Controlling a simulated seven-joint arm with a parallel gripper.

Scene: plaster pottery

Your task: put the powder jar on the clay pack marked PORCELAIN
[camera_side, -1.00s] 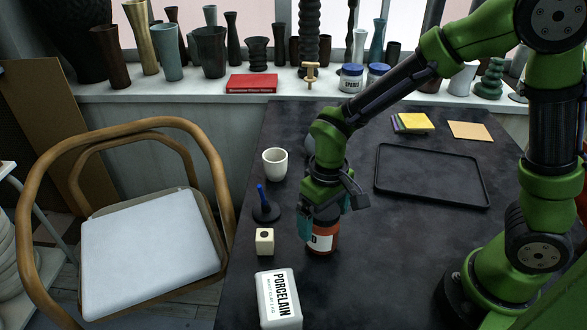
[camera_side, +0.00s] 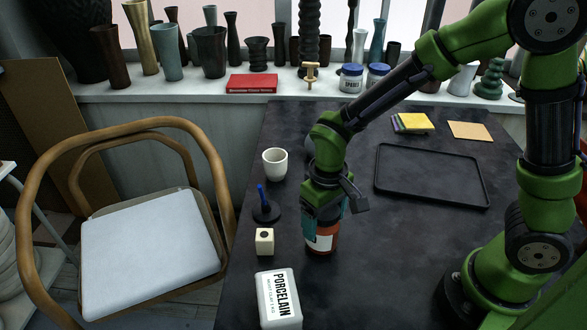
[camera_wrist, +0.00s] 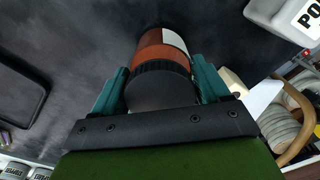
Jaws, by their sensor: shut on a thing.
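The powder jar (camera_side: 322,240) is orange-red with a white label, and the wrist view shows its dark ribbed lid (camera_wrist: 160,82). It stands upright at the middle of the dark table; I cannot tell whether its base touches the table. My gripper (camera_side: 323,221) is above it with its teal fingers shut on the jar, one on each side in the wrist view (camera_wrist: 158,88). The white clay pack marked PORCELAIN (camera_side: 279,299) lies at the table's near left edge, in front of and left of the jar. Its corner also shows at the wrist view's upper right (camera_wrist: 277,14).
A cream block with a hole (camera_side: 264,242), a dark stand with a blue item (camera_side: 266,210) and a white cup (camera_side: 275,164) line the left table edge. A black tray (camera_side: 432,204) lies at right. A chair (camera_side: 150,240) stands left. Table between jar and pack is clear.

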